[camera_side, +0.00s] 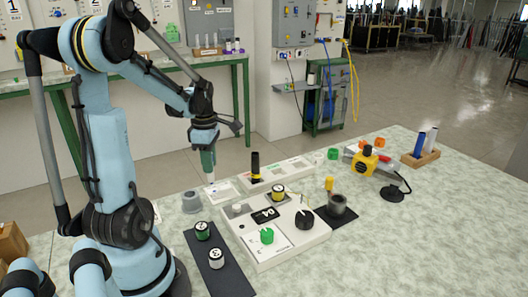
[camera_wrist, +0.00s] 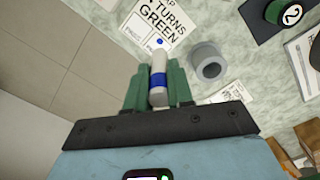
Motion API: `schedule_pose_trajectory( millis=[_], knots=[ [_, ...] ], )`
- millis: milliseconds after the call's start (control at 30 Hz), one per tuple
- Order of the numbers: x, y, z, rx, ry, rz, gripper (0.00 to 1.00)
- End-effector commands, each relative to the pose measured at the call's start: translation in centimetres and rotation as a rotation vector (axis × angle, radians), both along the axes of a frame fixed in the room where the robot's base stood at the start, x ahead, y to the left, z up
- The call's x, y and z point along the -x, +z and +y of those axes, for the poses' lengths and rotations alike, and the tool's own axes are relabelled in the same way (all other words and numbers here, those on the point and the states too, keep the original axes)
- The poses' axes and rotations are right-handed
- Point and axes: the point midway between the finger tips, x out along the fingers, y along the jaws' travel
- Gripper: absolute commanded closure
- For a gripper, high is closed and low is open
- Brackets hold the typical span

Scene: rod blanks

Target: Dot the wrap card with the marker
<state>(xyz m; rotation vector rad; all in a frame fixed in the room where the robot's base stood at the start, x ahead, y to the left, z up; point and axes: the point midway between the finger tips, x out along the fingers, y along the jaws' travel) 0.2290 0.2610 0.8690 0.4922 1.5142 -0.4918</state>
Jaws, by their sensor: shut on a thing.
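My gripper (camera_side: 208,164) is shut on the marker (camera_side: 211,179), which points down from the green fingers. In the wrist view, my gripper (camera_wrist: 158,88) holds the marker (camera_wrist: 158,72) between its fingers; it is white with a blue band and a small blue tip. The wrap card (camera_wrist: 170,22) is white with black print; "AP TURNS GREEN" is readable and its top is cut off. In the wrist view the marker's tip overlaps the card's lower edge. In the side view a white card (camera_side: 226,194) lies just below the marker. I cannot tell whether the tip touches it.
Spools stand on a black mat (camera_side: 216,278) in front. A white panel (camera_side: 290,240) with knobs is to the right. The table's right front is clear.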

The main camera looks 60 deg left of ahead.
Motion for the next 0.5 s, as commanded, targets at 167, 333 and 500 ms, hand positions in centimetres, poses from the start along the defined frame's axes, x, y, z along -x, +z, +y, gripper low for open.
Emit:
schedule_pose_trajectory(
  millis=[167, 333, 500],
  knots=[
    [0.0, 1.0, 0.0, 0.0, 0.0, 0.0, 1.0],
    [0.0, 1.9, 0.0, 0.0, 0.0, 0.0, 1.0],
    [0.0, 2.8, 0.0, 0.0, 0.0, 0.0, 1.0]
  ],
)
